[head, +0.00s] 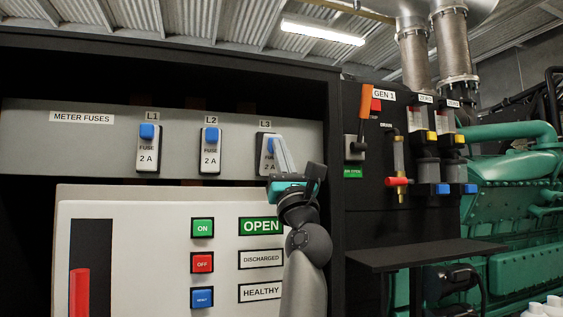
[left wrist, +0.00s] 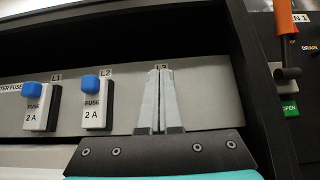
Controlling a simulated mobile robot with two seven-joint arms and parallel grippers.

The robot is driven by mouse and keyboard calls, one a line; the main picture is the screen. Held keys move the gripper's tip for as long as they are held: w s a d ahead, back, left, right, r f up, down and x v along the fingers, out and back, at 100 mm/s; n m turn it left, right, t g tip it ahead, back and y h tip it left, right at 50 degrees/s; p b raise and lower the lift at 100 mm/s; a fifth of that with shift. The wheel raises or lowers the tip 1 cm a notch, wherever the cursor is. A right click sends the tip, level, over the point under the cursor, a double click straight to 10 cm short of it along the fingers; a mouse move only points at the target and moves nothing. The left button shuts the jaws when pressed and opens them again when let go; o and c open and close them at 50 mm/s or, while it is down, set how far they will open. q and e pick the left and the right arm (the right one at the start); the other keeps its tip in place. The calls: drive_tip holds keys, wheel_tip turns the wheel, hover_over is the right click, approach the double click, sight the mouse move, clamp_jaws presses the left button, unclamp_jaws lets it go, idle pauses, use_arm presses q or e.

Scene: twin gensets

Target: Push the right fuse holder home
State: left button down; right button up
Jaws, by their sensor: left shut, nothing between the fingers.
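In the left wrist view, the shut fingers (left wrist: 159,72) cover the L3 place and hide the holder. I cannot tell if they touch it, or how far it sits in. My right gripper is not in view.
The L1 (head: 148,147) and L2 (head: 210,150) fuse holders stand to the left. Below is a white panel (head: 130,250) with buttons and status signs. A black cabinet edge (head: 335,150) and an orange-handled lever (head: 366,101) are to the right.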

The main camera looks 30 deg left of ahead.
use_arm(q)
drive_tip(key=shift+p+x, duration=0.8)
drive_tip(key=shift+x, duration=1.8)
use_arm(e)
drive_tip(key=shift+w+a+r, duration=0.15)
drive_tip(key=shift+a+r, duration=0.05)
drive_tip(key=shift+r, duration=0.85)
use_arm(q)
drive_tip(key=shift+s+d+r, duration=0.1)
drive_tip(key=shift+r, duration=0.1)
drive_tip(key=shift+d, duration=0.1)
